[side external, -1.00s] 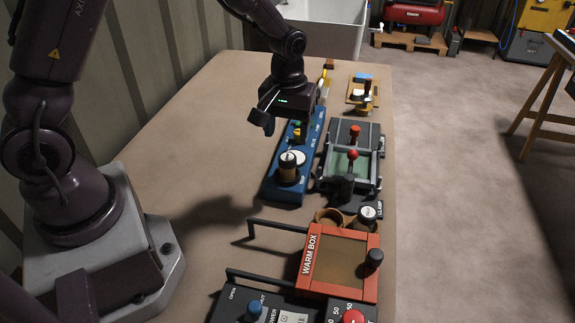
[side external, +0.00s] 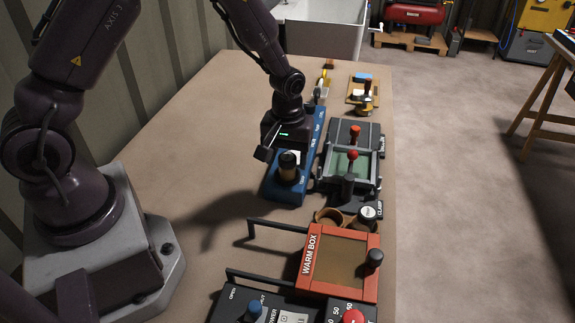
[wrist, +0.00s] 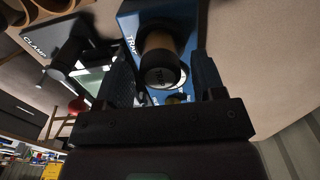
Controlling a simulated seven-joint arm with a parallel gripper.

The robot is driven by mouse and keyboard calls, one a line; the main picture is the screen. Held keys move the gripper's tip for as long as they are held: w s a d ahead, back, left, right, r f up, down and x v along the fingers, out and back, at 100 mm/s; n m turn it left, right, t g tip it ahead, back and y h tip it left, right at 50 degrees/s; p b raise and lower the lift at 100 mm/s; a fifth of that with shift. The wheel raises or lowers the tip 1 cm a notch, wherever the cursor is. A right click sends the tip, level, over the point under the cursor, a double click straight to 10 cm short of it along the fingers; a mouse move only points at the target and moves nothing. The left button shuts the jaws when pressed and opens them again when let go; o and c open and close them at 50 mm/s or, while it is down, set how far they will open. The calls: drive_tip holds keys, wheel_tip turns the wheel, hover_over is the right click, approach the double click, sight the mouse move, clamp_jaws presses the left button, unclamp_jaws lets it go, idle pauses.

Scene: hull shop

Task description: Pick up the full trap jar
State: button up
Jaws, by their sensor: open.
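The trap jar (side external: 287,172), amber with a dark cap, stands at the near end of the blue station (side external: 272,190). In the wrist view the jar (wrist: 160,42) shows its brown body and a dark cap with a pale round label, above the blue base marked TRAP (wrist: 130,22). My gripper (side external: 276,156) is low over the station, beside and partly behind the jar. In the wrist view its open fingers (wrist: 163,75) lie on either side of the jar's cap. I cannot tell whether either finger touches it.
A grey clamp fixture (side external: 349,187) with red knobs stands close right of the station. The bench left of the station is clear.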

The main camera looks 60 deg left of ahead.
sight(287, 157)
drive_tip(key=c, duration=0.8)
drive_tip(key=shift+r, duration=3.5)
